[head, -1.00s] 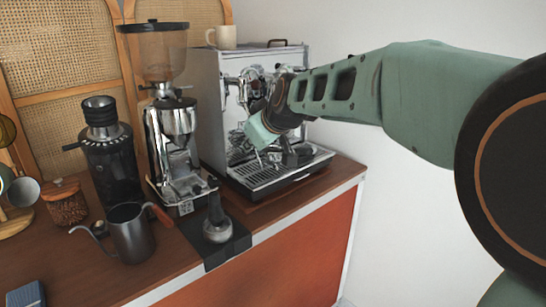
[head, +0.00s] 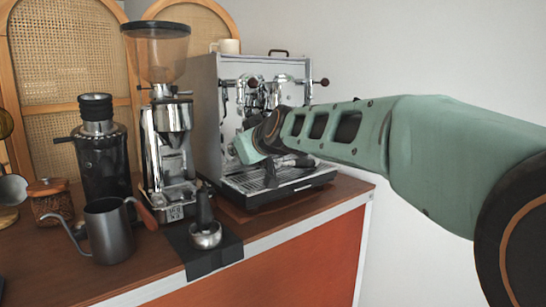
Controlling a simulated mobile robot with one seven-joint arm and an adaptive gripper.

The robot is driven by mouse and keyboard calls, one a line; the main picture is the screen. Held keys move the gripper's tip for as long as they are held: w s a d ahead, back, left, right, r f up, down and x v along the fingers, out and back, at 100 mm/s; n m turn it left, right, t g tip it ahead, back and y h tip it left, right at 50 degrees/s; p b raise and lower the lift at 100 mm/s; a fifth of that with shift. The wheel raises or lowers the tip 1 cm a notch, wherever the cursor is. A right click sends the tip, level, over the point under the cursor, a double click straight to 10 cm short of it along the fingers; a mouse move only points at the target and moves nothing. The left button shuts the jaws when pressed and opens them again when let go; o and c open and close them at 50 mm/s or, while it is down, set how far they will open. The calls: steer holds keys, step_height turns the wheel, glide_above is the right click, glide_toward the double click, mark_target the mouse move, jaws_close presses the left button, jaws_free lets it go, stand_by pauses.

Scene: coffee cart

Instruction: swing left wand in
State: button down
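The espresso machine (head: 207,125) stands at the back right of the counter, with its front facing right and toward me. A thin metal wand (head: 224,99) hangs at the left of its front, below a knob; its lower end is hard to make out. My gripper (head: 284,169) is in front of the machine, above the drip tray (head: 290,187), low and to the right of this wand. Its dark fingers are small and blend with the machine's dark parts, so I cannot tell whether they are open or touching anything. My wrist and forearm hide part of the machine's front.
A grinder (head: 167,120) stands left of the machine, with a second dark grinder (head: 103,160) farther left. A cup (head: 229,46) sits on the machine.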

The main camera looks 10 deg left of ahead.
steer(key=shift+s+a+r, duration=0.1)
steer(key=shift+s+a, duration=0.05)
steer(key=shift+a, duration=0.15)
steer(key=c, duration=2)
jaws_free()
step_height(320, 180, up, 10)
steer(key=shift+f, duration=0.25)
steer(key=shift+r, duration=0.3)
